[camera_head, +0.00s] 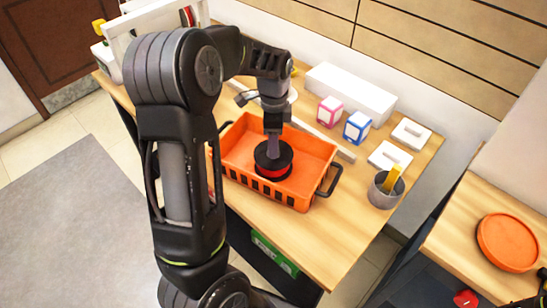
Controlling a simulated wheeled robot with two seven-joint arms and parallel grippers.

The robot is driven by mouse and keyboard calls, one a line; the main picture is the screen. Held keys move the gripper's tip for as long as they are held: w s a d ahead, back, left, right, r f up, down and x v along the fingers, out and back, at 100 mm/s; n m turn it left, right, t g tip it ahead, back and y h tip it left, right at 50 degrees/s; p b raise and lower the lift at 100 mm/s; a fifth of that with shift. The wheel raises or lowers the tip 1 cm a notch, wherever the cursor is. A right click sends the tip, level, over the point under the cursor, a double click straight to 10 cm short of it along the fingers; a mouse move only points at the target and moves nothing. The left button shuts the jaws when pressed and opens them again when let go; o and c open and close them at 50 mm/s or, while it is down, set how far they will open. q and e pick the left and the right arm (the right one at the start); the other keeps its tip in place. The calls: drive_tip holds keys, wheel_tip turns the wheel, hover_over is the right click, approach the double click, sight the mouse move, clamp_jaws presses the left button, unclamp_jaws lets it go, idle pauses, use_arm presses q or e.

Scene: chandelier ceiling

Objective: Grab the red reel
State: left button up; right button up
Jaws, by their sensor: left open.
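The reel (272,173) has black flanges with a red band between them. It lies in the orange basket (232,146), near the basket's middle. My left gripper (273,150) points straight down into the basket, directly over the reel, with its fingertips at or just above the reel's top. It is open. Whether the fingertips touch the reel, I cannot tell. The gripper hides part of the reel's top.
The basket has black handles on a wooden table (330,238). Pink (329,111) and blue (357,127) boxes, a long white box (350,92) and a grey cup (384,192) stand behind and right. An orange plate (508,243) lies on another table.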

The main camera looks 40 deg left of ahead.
use_arm(q)
drive_tip(key=shift+f, duration=0.55)
drive_tip(key=shift+c, duration=0.4)
clamp_jaws()
drive_tip(key=shift+r, duration=0.1)
idle(0.9)
